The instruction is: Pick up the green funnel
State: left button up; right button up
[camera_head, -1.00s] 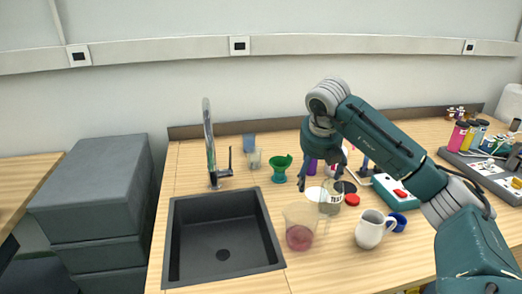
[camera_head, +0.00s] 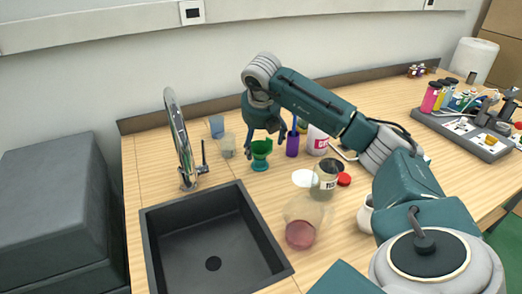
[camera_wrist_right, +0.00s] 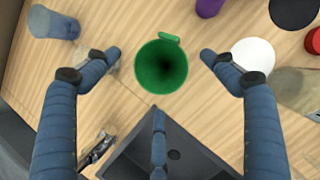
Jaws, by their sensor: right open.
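The green funnel (camera_head: 261,148) sits upright in a teal holder (camera_head: 260,164) on the wooden counter, behind the sink. In the right wrist view the funnel (camera_wrist_right: 161,67) shows from above, with its round mouth and a small tab at the rim. My right gripper (camera_head: 265,138) is above and around the funnel in the head view, its fingers pointing down. In the right wrist view the right gripper (camera_wrist_right: 160,62) is open, with fingers on both sides of the funnel and a third below it, apart from it. My left gripper is not in view.
A clear cup (camera_head: 228,146) and a blue cup (camera_head: 216,127) stand left of the funnel. A purple container (camera_head: 292,145), a jar (camera_head: 326,175) and a beaker of pink liquid (camera_head: 303,228) stand to the right. The black sink (camera_head: 210,235) and faucet (camera_head: 181,135) are nearby.

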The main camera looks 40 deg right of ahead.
aim_at(260, 152)
jog(key=p+x, duration=0.1)
jog(key=x, duration=0.3)
jog(key=shift+d+f, duration=0.1)
jog(key=shift+w+d+f, duration=0.15)
jog(key=shift+w+f, duration=0.15)
jog(key=shift+f, duration=0.2)
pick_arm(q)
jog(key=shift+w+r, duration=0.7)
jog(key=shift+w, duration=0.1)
pick_arm(e)
jog(key=c, duration=1.2)
